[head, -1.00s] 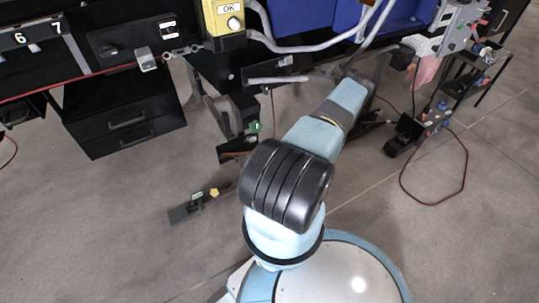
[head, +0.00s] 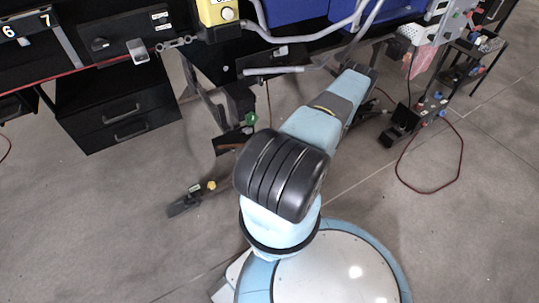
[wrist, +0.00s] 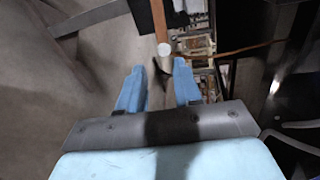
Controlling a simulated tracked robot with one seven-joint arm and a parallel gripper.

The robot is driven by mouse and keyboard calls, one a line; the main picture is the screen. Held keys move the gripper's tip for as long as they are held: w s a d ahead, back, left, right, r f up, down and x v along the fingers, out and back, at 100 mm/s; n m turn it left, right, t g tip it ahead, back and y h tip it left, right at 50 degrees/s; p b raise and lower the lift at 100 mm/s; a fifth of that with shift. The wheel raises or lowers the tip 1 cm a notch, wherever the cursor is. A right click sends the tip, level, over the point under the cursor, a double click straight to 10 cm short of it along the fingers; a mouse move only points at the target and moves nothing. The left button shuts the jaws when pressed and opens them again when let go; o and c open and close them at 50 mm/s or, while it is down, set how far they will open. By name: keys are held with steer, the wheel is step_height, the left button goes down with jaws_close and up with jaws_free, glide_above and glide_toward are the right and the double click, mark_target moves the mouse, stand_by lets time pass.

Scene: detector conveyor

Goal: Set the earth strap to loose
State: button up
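My gripper (wrist: 158,68) is open in the wrist view, with its two blue fingers apart and nothing clearly held between them. A copper-coloured bar with a pale round end (wrist: 164,50) stands just beyond the fingertips, roughly in line with the gap; contact cannot be told. An orange-brown strip (wrist: 245,48) runs off to the right of it; I cannot tell for sure whether this is the earth strap. In the head view my arm reaches under the bench and my gripper is not clearly visible. A green part (head: 250,119) sits on the bench's underframe left of my arm.
A black drawer unit (head: 120,110) hangs under the bench at left. A low dark bar with a yellow knob (head: 190,199) is near the floor. A dark rack (head: 470,65) and a red cable (head: 460,165) are at right. Grey floor is open at front left.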

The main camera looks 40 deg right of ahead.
steer(key=shift+v, duration=1.4)
